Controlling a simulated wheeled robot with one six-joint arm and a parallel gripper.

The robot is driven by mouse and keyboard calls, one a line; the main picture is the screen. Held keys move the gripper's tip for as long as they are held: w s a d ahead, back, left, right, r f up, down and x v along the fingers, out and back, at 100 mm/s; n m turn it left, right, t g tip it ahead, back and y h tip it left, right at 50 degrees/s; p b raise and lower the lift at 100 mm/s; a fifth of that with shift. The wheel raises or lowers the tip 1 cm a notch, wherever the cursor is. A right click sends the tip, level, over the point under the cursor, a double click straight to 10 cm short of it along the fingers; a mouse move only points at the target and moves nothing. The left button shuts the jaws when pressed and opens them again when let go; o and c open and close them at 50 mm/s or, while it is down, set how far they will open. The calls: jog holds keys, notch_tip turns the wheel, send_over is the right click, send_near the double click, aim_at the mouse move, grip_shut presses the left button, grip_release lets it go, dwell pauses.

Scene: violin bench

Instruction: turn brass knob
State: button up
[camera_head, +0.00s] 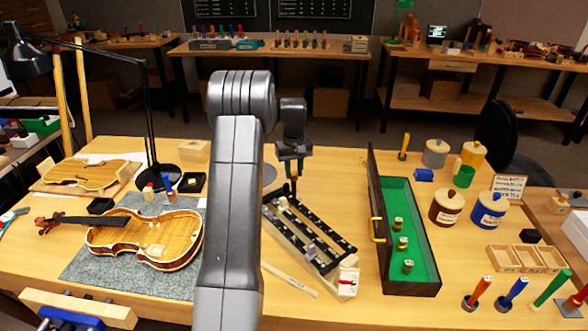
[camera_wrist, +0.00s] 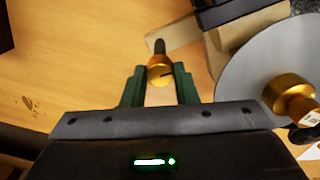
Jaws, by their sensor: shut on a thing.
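My gripper (camera_head: 293,176) points down at the far end of a long wooden fixture with black rails (camera_head: 318,240). In the wrist view my green fingers (camera_wrist: 160,82) are shut on a small brass knob (camera_wrist: 160,70), one finger on each side. The knob has a dark slot or mark on its face and a dark shaft end beyond it. In the head view the gripper mostly hides this knob. A second, larger brass knob (camera_wrist: 288,92) sits on a grey disc (camera_wrist: 242,72) at the right of the wrist view, apart from my fingers.
A dark open case with green lining (camera_head: 405,200) stands right of the fixture. A violin (camera_head: 150,238) lies on a grey mat (camera_head: 95,285) at the left. Lidded jars (camera_head: 447,207) and small wooden trays (camera_head: 525,258) are at the right. A black lamp (camera_head: 147,110) stands behind the violin.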

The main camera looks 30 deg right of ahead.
aim_at(294, 173)
jog(key=shift+r+m, duration=0.1)
jog(key=shift+m, duration=0.7)
jog(key=o, duration=1)
notch_tip(294, 173, up, 14)
jog(key=shift+f, duration=0.1)
jog(key=shift+f, duration=0.15)
notch_tip(294, 173, down, 14)
jog(key=shift+r, duration=0.15)
